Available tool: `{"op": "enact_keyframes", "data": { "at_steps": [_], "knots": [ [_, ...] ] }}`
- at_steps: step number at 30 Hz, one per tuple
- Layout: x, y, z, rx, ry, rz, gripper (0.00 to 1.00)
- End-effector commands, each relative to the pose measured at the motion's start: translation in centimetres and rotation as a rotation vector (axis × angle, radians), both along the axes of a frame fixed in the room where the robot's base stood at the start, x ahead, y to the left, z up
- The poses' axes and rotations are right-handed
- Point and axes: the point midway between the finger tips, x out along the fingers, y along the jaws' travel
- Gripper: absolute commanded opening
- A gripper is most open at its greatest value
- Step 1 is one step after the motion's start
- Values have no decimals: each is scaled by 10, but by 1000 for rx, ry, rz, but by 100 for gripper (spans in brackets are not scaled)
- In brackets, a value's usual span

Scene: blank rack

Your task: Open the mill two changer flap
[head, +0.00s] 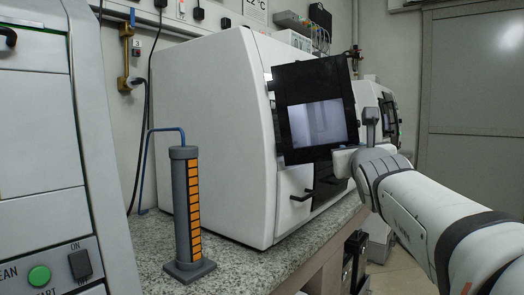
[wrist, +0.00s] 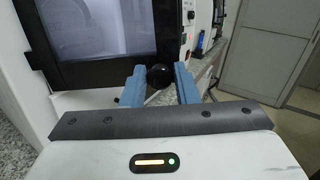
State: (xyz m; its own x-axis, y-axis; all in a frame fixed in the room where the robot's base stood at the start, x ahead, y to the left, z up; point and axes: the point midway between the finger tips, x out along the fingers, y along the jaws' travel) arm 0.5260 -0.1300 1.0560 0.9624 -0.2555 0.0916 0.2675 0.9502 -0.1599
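The flap (head: 292,98) is a black-framed panel with a pale translucent window, on the front of a large white machine (head: 205,125). In the head view it seems to stand at an angle off the machine's front; how wide the gap is, I cannot tell. In the wrist view the flap (wrist: 88,75) fills the upper left, with a round black knob (wrist: 160,77) by its lower right corner. My gripper (wrist: 160,84) has its two blue fingers on either side of this knob, seemingly closed against it.
A grey and orange column (head: 186,205) stands on the granite bench (head: 240,262) left of the machine. Another white machine (head: 370,95) stands behind to the right. A grey door (head: 470,110) is at the far right.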

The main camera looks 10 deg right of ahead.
Motion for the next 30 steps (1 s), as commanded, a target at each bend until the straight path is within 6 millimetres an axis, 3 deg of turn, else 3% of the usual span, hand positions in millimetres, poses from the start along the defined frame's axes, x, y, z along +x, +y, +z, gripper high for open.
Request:
{"op": "enact_keyframes", "data": {
  "at_steps": [6,16,30],
  "knots": [
    [0,0,0,1,0,1,45],
    [0,1,5,1,0,2,46],
    [0,0,79,0,0,1,46]
  ]
}}
